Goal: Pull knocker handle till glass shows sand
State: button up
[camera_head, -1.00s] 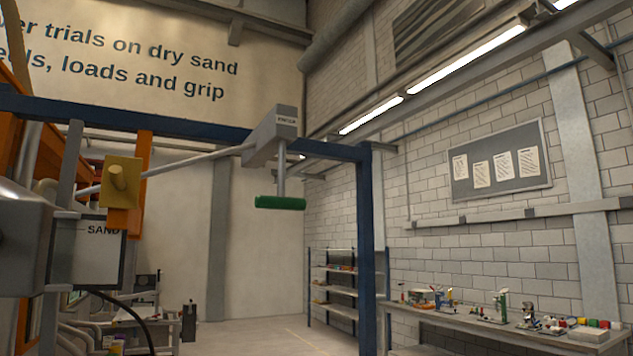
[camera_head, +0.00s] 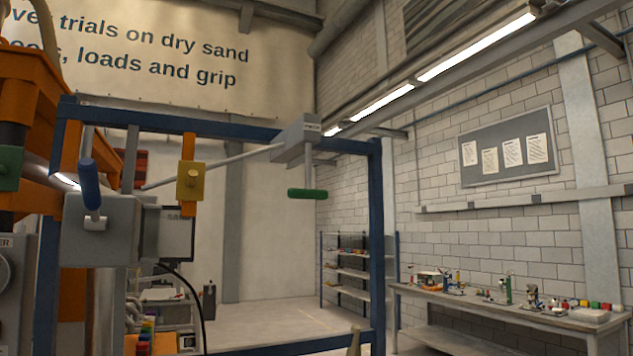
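A grey box with a small label (camera_head: 297,140), too small to read surely but likely the knocker, is mounted on the blue frame's top beam. A green handle (camera_head: 307,193) hangs below it on a thin grey rod. A grey bar runs from the box down to the left, behind a yellow block. I cannot make out a glass showing sand. My gripper is not in view, and nothing touches the green handle.
The blue frame's right post (camera_head: 376,240) stands mid-view. At left are a yellow block (camera_head: 190,182) on an orange post, a grey box (camera_head: 100,230) with a blue handle (camera_head: 90,185), and a black cable. A workbench (camera_head: 540,318) lines the right wall. Open floor lies behind the frame.

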aim_at(307, 193)
jog(key=i, duration=0.85)
jog(key=z, duration=0.05)
